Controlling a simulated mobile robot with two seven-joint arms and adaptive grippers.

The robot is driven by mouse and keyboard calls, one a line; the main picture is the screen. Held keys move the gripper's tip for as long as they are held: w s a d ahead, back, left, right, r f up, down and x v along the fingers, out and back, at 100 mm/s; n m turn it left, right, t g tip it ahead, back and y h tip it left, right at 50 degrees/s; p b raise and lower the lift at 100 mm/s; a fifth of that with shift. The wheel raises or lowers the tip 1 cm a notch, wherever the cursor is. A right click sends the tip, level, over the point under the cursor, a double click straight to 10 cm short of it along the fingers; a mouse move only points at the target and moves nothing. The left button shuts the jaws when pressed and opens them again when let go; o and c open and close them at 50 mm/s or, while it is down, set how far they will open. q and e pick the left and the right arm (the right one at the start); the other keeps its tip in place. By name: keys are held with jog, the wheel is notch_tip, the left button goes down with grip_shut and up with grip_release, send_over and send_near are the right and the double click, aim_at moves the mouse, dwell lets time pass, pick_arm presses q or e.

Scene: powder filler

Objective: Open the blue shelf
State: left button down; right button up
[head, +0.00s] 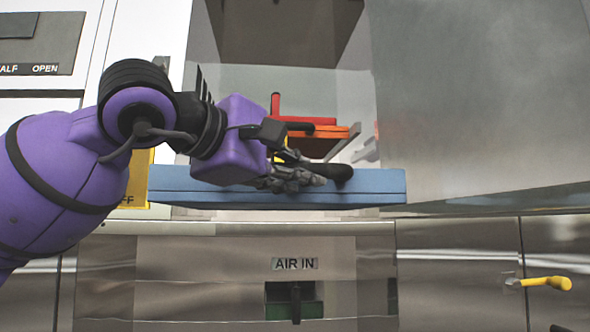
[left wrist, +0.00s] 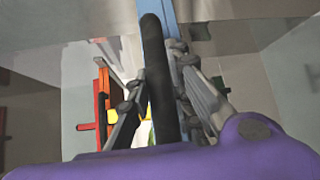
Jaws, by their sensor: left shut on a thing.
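The blue shelf (head: 375,188) shows in the head view as a wide flat blue panel at the mouth of the cabinet opening. Its black handle (head: 342,172) sticks out at the right of my gripper. My left gripper (head: 300,176) is in front of the blue panel, shut on this handle. In the left wrist view the black handle (left wrist: 158,75) runs between the two fingers (left wrist: 160,105), and a strip of the blue shelf (left wrist: 171,22) shows behind it. The purple wrist and the fingers hide part of the panel and handle. My right gripper is in neither view.
Red (head: 275,105) and orange (head: 322,135) parts sit inside the opening behind the blue shelf. A large grey metal panel (head: 480,90) stands on the right. Below are an "AIR IN" label (head: 294,263) and a yellow-handled lever (head: 547,283) at lower right.

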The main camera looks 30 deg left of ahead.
pick_arm(q)
jog(key=c, duration=1.6)
grip_release()
jog(key=shift+o, duration=0.2)
jog(key=v, duration=1.2)
